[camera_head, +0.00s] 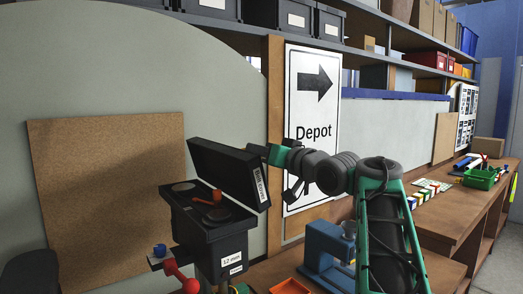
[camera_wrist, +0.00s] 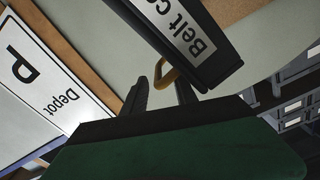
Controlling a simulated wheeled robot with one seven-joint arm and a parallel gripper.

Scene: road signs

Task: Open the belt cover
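The belt cover (camera_head: 232,170) is a black lid with a white label. It stands tilted up above the black machine housing (camera_head: 222,245), and two grey discs and a red-brown part show on the housing's top. In the wrist view the cover (camera_wrist: 215,62) fills the top centre, with a brass-coloured loop handle (camera_wrist: 165,77) on its edge. My gripper (camera_wrist: 162,88) is at this handle, with its dark fingers apart and the loop partly between them and partly behind the right finger. In the head view my gripper (camera_head: 260,150) is beside the cover's upper right end.
A Depot sign (camera_head: 314,120) stands behind my arm. A red ball knob (camera_head: 190,286) juts out at the housing's lower left. A blue machine (camera_head: 328,247) and an orange tray (camera_head: 289,287) are on the bench to the right. A cork board (camera_head: 105,180) is at left.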

